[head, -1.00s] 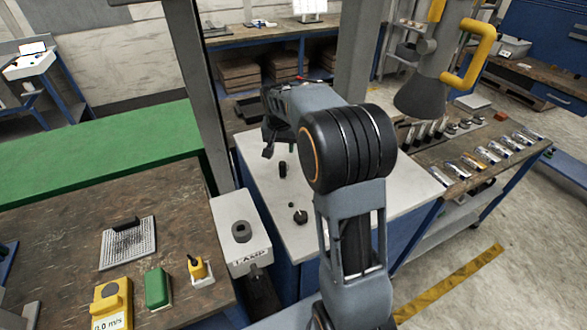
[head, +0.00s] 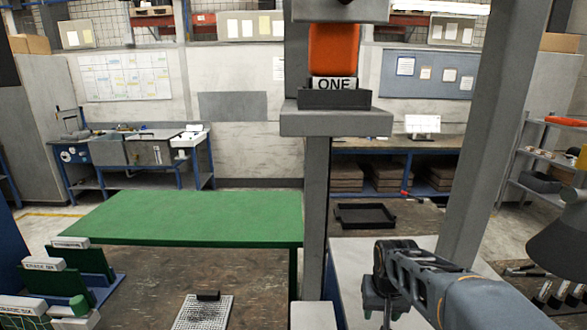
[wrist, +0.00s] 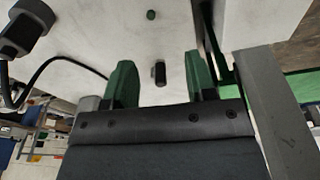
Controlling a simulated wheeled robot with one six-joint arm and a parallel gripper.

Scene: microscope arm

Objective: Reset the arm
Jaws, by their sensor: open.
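My arm reaches in from the lower right of the head view. My gripper (head: 376,312) hangs at its end above a white-topped bench (head: 349,258). In the wrist view my gripper (wrist: 161,80) shows two green fingers, spread apart with nothing held between them. A small dark cylinder (wrist: 159,73) shows in the gap between the fingers, against the white surface. A smaller dark green round piece (wrist: 151,14) lies beyond it. I cannot tell from these frames whether the fingers are near the cylinder in height.
A grey post (head: 316,190) with a shelf holding an orange item (head: 333,48) and a sign "ONE" stands left of the arm. Another grey post (head: 490,120) rises close behind the arm. A green table (head: 190,217) is at left. A black tray (head: 365,216) lies behind. A dark device (wrist: 22,28) with a cable is at wrist upper left.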

